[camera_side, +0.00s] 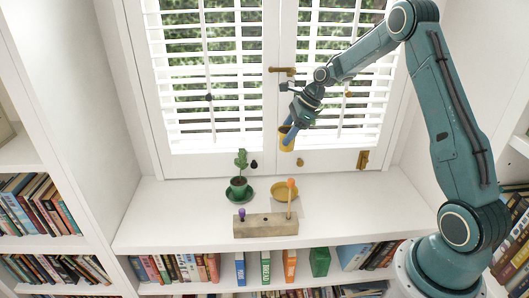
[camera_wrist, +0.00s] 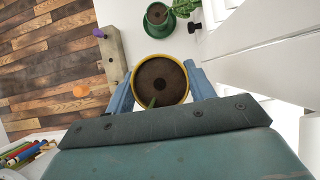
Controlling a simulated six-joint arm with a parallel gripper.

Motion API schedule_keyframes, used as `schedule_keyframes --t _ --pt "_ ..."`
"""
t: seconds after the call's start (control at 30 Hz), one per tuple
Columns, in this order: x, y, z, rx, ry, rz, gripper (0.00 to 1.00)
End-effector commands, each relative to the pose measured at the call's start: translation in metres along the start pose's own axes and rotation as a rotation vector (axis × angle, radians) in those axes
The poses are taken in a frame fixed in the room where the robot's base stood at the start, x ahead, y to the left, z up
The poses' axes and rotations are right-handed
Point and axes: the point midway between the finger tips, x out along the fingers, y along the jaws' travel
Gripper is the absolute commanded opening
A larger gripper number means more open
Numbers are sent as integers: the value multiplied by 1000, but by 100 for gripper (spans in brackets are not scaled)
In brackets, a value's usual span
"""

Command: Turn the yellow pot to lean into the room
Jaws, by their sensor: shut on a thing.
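The yellow pot (camera_side: 286,141) is held in the air above the sill in the side view. My gripper (camera_side: 289,130) is shut on it, with blue fingers on either side. In the wrist view the pot's yellow rim (camera_wrist: 137,68) surrounds dark soil, with a small green sprout (camera_wrist: 151,102) near the bottom edge. The sprout's lean is hard to make out in the side view. A yellow saucer (camera_side: 285,192) lies on the sill below the pot, apart from it and empty.
A green pot (camera_side: 238,190) with a leafy plant stands on a green saucer left of the yellow saucer. A wooden block (camera_side: 265,228) holding a purple piece and a tall orange-topped stick lies in front. White shutters (camera_side: 215,75) rise behind. The sill's right side is clear.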

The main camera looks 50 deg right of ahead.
Motion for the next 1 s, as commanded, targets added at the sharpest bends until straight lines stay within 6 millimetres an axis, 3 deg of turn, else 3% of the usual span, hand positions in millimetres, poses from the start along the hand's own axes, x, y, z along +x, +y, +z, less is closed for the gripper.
schedule_keyframes --t 1.0 --pt "-26 0 15 -2 -1 -2 17"
